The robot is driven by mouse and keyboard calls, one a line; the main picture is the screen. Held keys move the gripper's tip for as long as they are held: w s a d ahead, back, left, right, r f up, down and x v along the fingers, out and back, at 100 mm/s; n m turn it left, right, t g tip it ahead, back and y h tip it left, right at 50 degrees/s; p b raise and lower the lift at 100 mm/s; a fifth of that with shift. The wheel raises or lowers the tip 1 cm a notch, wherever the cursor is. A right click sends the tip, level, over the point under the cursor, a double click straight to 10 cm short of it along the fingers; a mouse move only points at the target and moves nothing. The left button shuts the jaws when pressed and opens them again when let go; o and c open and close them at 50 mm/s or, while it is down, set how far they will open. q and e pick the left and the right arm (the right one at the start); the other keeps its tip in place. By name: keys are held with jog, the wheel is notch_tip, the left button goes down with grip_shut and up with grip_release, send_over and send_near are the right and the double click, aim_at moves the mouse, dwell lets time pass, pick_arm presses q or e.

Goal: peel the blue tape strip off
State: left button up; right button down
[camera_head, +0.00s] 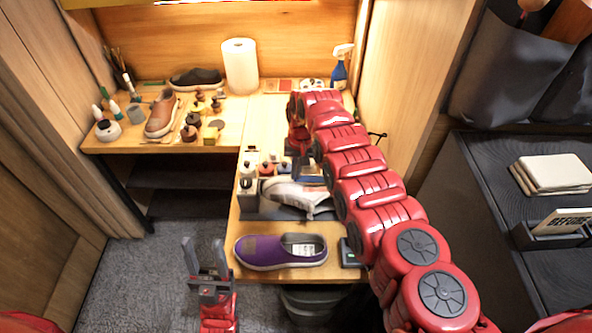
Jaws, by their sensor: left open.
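A white and grey sneaker (292,194) lies on the front arm of the wooden bench, on a dark grey support. A small blue patch (312,180) shows just behind it; I cannot tell whether this is the tape strip. My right gripper (302,169) points down close behind the sneaker, partly hidden by my red arm. Its fingers are too small and covered to read, and I cannot tell whether it touches anything. My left gripper (204,250) is open and empty, fingers up, over the carpet left of the bench's front end.
A purple slip-on shoe (282,251) lies at the bench's front edge, with a small dark device (350,253) to its right. Small bottles (266,169) stand behind the sneaker. A paper towel roll (240,66), brown shoe (162,114) and spray bottle (340,67) stand farther back.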

jog(key=shift+s+d+r+p, duration=0.15)
jog(key=shift+r+p, duration=0.6)
jog(key=shift+p, duration=0.6)
jog(key=shift+s+r+p, duration=0.1)
jog(key=shift+r+p, duration=0.65)
jog(key=shift+p, duration=0.55)
jog(key=shift+r, duration=0.1)
notch_tip(320, 180, up, 2)
jog(key=shift+p, duration=0.85)
jog(key=shift+r+p, duration=0.45)
jog(key=shift+r, duration=0.45)
jog(key=shift+d, duration=0.1)
